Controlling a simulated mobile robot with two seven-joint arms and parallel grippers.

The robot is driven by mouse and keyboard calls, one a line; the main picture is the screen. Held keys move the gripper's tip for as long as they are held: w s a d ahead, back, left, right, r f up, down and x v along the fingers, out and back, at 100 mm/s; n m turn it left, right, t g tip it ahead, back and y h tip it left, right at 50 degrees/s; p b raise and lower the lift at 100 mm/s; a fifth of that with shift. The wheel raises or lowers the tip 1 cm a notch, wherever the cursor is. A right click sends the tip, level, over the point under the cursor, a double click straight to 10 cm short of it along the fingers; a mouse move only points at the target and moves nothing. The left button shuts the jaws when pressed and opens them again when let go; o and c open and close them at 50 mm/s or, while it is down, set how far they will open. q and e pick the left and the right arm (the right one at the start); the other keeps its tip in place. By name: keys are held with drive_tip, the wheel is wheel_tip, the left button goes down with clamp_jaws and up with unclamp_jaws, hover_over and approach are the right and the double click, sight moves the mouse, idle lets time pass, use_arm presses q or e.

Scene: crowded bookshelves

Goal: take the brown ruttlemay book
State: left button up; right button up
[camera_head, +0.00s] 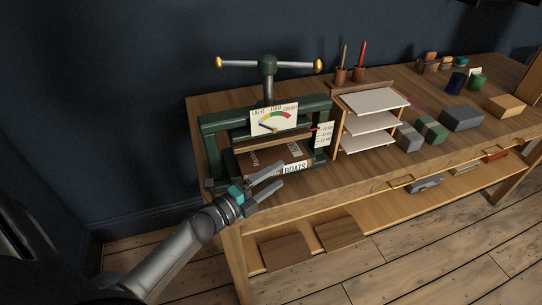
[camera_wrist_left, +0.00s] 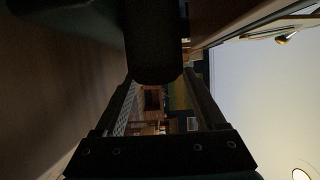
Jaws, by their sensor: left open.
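A brown book (camera_head: 275,155) lies flat in a dark green screw press (camera_head: 209,143) at the left end of the bench. Its lettering is too small for me to read a full name. A white label reading "BOATS" shows at its front edge; I cannot tell whether it belongs to the same book. My left gripper (camera_head: 275,178) is open and empty, just in front of the press, with its fingers pointing right and slightly up. I cannot tell if a finger touches the book. The left wrist view is dark, with the two fingers (camera_wrist_left: 160,110) apart. My right gripper is not in view.
The press has a T-handle (camera_head: 268,65) and a dial (camera_head: 274,119). A white-shelved paper rack (camera_head: 374,101) stands close to its right. Grey and green blocks (camera_head: 431,129) and cups (camera_head: 477,82) lie farther right. A lower shelf (camera_head: 375,220) runs beneath.

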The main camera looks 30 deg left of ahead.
sight(281, 172)
use_arm(q)
drive_tip(key=x, duration=0.5)
drive_tip(key=shift+a+r, duration=0.1)
clamp_jaws()
idle(0.5)
idle(0.8)
drive_tip(key=shift+r, duration=0.1)
